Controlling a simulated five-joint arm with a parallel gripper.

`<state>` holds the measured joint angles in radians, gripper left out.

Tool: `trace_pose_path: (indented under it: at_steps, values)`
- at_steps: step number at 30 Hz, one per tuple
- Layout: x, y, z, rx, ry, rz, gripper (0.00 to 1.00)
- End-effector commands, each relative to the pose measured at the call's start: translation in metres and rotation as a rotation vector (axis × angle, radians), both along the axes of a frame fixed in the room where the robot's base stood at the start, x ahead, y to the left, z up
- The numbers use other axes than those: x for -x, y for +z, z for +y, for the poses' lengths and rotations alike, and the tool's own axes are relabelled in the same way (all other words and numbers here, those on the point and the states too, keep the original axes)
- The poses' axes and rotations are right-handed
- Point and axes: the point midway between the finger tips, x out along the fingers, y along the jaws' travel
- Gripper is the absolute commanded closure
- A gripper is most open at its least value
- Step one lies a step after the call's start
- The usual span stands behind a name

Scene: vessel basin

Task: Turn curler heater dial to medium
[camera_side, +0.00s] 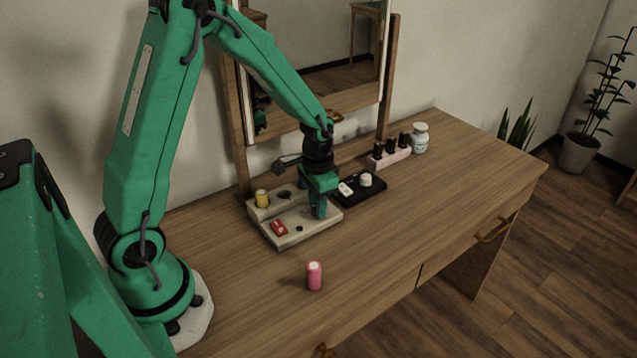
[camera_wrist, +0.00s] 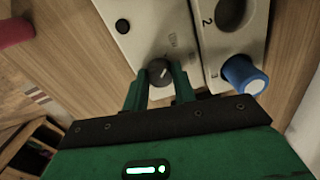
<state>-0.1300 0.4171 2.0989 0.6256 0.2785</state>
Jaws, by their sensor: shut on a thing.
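The curler heater (camera_side: 285,236) is a beige box on the wooden desk, with a red switch (camera_side: 279,228) on its front panel. Its dark round dial (camera_wrist: 160,72) shows in the wrist view, with a pale pointer line and small printed labels beside it that I cannot read clearly. My gripper (camera_wrist: 160,90) is shut on the dial, one finger at each side. In the side view my gripper (camera_side: 319,209) points down at the heater's front panel and hides the dial. A yellow curler (camera_side: 262,198) and a blue curler (camera_wrist: 244,75) stand in the numbered rear row.
A pink curler (camera_side: 314,276) stands on the desk in front of the heater. A black tray (camera_side: 374,193) with small white items lies to the right. Beyond it are a pink bottle holder (camera_side: 391,157) and a white jar (camera_side: 420,138). A mirror (camera_side: 330,85) stands behind. The desk's right side is clear.

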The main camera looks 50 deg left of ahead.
Motion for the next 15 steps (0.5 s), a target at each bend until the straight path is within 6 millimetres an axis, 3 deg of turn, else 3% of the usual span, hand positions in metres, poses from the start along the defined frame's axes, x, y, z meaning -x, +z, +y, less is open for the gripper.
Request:
trace_pose_path:
  at_steps: [15]
  values:
    - [-0.0003, 0.0007, 0.0006, 0.0, -0.427, 0.0, 0.96]
